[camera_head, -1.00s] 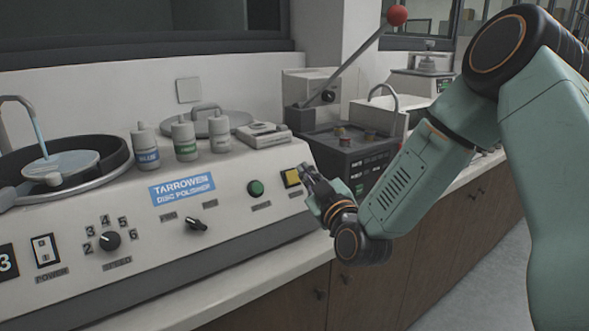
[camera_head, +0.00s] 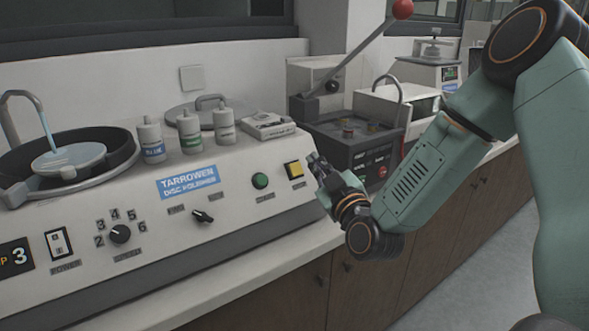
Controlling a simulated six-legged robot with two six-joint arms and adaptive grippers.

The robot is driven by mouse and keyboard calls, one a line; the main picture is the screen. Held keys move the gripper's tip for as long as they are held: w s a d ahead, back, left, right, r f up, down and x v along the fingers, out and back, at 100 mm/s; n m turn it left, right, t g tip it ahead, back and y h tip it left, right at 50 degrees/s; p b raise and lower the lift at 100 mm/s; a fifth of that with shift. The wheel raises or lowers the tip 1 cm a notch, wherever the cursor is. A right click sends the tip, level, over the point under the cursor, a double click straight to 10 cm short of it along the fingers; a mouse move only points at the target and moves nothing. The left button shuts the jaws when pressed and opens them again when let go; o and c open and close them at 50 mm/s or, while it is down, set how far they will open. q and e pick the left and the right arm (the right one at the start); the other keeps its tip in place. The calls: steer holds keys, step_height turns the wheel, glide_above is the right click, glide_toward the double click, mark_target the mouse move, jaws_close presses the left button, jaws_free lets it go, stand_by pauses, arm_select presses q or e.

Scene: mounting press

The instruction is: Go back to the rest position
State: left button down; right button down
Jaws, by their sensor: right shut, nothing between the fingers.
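My right arm comes in from the right, and my right gripper (camera_head: 316,166) hangs in front of the right end of the disc polisher (camera_head: 250,205). The gripper is shut and empty. Its fingertips are just right of the yellow square button (camera_head: 294,170), and they look apart from it. The green round button (camera_head: 260,181) is further left on the sloped panel. My left gripper is out of view.
Several bottles, one of them the blue-labelled bottle (camera_head: 151,140), stand on the polisher beside its round bowl (camera_head: 70,160). A dark press unit (camera_head: 345,150) with a red-knobbed lever (camera_head: 402,9) stands behind my right gripper. The floor (camera_head: 490,270) at right is clear.

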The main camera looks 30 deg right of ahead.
steer(key=s+a+f+m+g+y, duration=0.1)
steer(key=s+a+f+m+g, duration=0.2)
steer(key=f, duration=0.5)
steer(key=s+a+f+m+g+y, duration=0.1)
steer(key=s+a+f+g, duration=0.3)
steer(key=f, duration=0.4)
steer(key=s+a+f+m+g+y, duration=0.25)
steer(key=s+f+g, duration=0.2)
steer(key=f, duration=0.35)
steer(key=s+a+f+g, duration=0.1)
steer(key=s+f, duration=0.3)
steer(key=s, duration=0.4)
steer(key=s+a+f+n+g+h, duration=0.1)
steer(key=s+f+g, duration=0.3)
steer(key=s, duration=0.5)
steer(key=s+a+f+n+g, duration=0.1)
steer(key=s+f+g, duration=0.2)
steer(key=s, duration=0.5)
steer(key=shift+s+a+f+b, duration=0.3)
steer(key=shift+s+a+f, duration=0.1)
steer(key=shift+f, duration=0.4)
steer(key=shift+w+a, duration=0.15)
